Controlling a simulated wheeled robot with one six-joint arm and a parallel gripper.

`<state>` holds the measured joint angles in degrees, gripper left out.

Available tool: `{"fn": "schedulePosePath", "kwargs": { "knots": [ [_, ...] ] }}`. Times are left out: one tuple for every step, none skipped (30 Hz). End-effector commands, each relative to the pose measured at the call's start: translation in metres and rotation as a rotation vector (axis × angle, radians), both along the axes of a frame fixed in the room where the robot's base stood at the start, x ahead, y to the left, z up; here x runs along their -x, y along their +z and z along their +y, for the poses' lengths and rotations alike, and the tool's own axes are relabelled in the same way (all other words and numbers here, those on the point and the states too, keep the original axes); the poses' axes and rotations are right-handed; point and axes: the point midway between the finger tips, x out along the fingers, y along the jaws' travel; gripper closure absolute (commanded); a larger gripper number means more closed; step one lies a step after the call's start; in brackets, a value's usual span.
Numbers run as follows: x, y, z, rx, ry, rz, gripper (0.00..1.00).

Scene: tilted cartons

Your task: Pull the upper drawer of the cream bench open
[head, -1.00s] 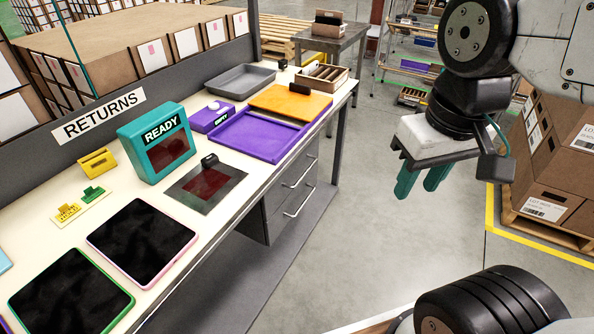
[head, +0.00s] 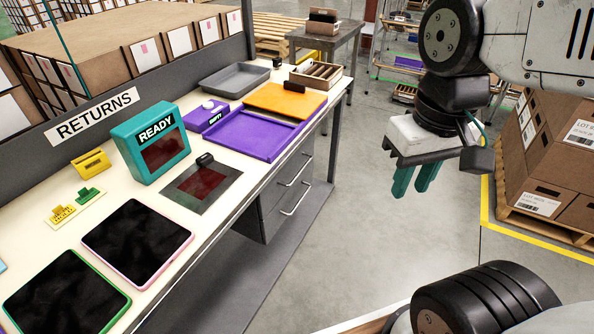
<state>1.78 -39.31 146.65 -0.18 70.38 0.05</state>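The cream bench (head: 230,205) runs along the left, with a grey drawer unit under its far end. Its upper drawer (head: 286,174) looks shut, with a light bar handle (head: 296,172) across its front. The lower drawer (head: 276,222) below also looks shut and has a similar handle (head: 296,201). My gripper (head: 412,190) hangs to the right of the drawers, over open floor, with its teal fingers pointing down. The fingers are apart with nothing between them. It is clear of the handles and touches nothing.
The bench top holds a teal READY box (head: 150,145), a purple tray (head: 250,137), an orange board (head: 286,99) and dark tablets (head: 138,240). Stacked cartons (head: 560,160) stand on a pallet at right. Grey floor (head: 350,225) between bench and pallet is clear.

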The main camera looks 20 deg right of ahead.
Motion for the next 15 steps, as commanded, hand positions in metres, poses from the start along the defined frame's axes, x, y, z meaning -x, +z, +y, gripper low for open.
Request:
{"fn": "schedulePosePath", "kwargs": {
  "knots": [
    [-0.005, -0.009, -0.003, -0.002, -0.014, 0.05, 0.73],
    [-0.008, -0.013, -0.004, -0.005, -0.023, 0.079, 0.73],
    [-0.013, -0.019, -0.004, -0.019, -0.039, 0.116, 0.73],
    [-0.018, -0.024, -0.004, -0.035, -0.053, 0.146, 0.73],
    [-0.022, -0.029, -0.003, -0.051, -0.068, 0.175, 0.73],
    [-0.029, -0.035, -0.001, -0.079, -0.09, 0.211, 0.73],
    [-0.033, -0.04, 0.001, -0.102, -0.105, 0.239, 0.73],
    [-0.038, -0.045, 0.003, -0.125, -0.118, 0.265, 0.73],
    [-0.045, -0.051, 0.006, -0.16, -0.134, 0.299, 0.73],
    [-0.05, -0.056, 0.009, -0.186, -0.147, 0.323, 0.73],
    [-0.055, -0.061, 0.011, -0.215, -0.159, 0.346, 0.73],
    [-0.063, -0.067, 0.015, -0.255, -0.174, 0.376, 0.73],
    [-0.069, -0.073, 0.018, -0.286, -0.184, 0.397, 0.73],
    [-0.075, -0.078, 0.02, -0.318, -0.195, 0.416, 0.73],
    [-0.083, -0.085, 0.024, -0.362, -0.211, 0.44, 0.73]
  ]
}}
